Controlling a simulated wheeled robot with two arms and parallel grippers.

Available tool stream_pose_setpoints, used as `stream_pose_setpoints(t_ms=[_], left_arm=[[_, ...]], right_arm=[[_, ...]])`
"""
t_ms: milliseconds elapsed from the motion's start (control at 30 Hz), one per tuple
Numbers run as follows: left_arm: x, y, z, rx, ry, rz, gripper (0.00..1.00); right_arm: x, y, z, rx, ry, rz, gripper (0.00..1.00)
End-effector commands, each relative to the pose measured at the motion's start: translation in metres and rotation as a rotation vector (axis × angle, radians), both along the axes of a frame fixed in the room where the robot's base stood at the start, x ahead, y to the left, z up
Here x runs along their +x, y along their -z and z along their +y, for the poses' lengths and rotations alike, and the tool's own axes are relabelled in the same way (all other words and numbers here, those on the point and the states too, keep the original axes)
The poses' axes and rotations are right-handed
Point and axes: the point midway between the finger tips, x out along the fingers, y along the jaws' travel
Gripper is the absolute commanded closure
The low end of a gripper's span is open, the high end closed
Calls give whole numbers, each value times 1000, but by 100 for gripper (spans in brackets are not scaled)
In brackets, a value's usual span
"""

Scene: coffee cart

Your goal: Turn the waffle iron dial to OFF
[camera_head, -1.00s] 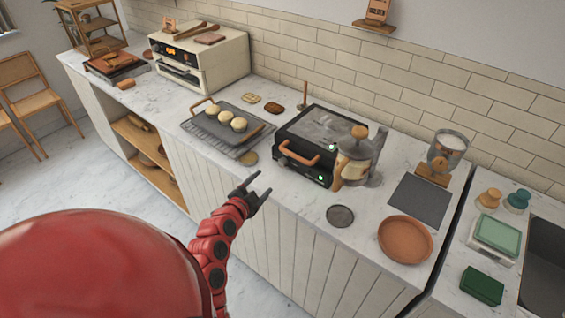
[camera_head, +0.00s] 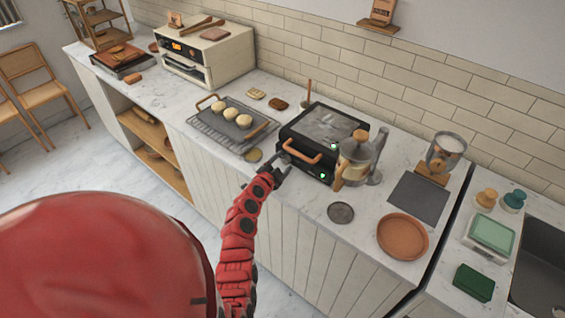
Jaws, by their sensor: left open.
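The waffle iron (camera_head: 318,125) is a black box with a curved wooden front handle (camera_head: 302,153), standing on the marble counter. Its lid is shut. A green light (camera_head: 323,175) glows low on its front face, and another green spot shows higher up. My left gripper (camera_head: 281,164) is open at the left end of the iron's front face, just below the handle's left end. The dial is not clearly visible; the gripper covers that part of the front. I cannot tell whether the fingers touch the dial or how it is set. My right gripper is out of view.
A glass coffee press (camera_head: 357,158) stands close against the iron's right side. A wire rack with a dark tray (camera_head: 215,127) of buns is to the left. A dark round coaster (camera_head: 340,213) and a terracotta plate (camera_head: 402,237) lie to the right, near the counter's front edge.

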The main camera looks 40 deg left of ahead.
Motion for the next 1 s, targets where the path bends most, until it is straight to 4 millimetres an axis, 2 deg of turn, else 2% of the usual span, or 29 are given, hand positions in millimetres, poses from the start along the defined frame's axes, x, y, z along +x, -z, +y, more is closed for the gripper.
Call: stream_pose_setpoints(t_ms=[267,367,600,667,1000], left_arm=[[1,1,0,0,1,1,34],[1,1,0,0,0,1,48],[1,1,0,-1,0,2,92],[1,1,0,-1,0,2,100],[0,3,0,-21,1,5,100]], right_arm=[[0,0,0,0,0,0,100],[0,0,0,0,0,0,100],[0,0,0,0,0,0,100],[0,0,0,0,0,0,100],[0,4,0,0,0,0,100]])
